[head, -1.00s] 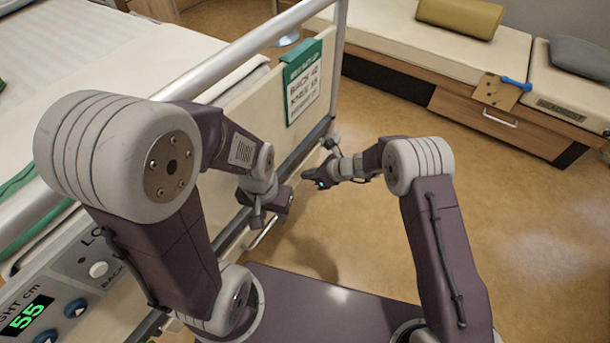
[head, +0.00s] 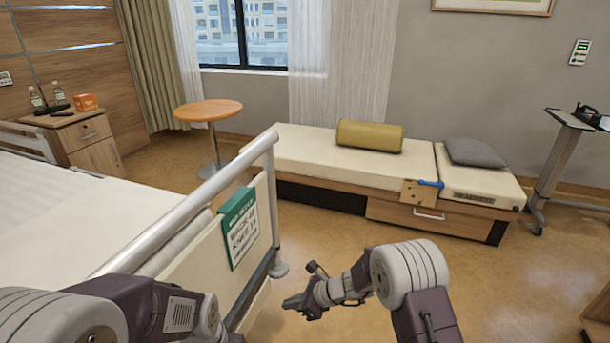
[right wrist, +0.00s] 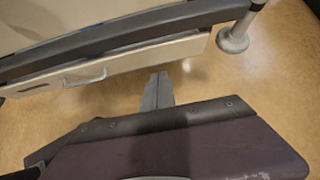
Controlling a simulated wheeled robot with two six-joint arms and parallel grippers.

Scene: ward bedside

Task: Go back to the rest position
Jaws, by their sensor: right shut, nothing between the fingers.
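My right gripper (head: 294,304) is at the lower middle of the head view, above the floor beside the bed's foot end. It is shut and empty. In the right wrist view its closed fingers (right wrist: 158,88) point toward the bed's lower edge, apart from it. My left arm comes in at the lower left of the head view, over the bed's corner. The left gripper itself is outside the picture.
The bed (head: 150,245) with its metal rail and green-topped sign (head: 240,232) is close on the left. A bench (head: 300,165) with a bolster (head: 370,136) stands ahead. A round table (head: 208,109) is by the window. Floor (head: 520,290) on the right is open.

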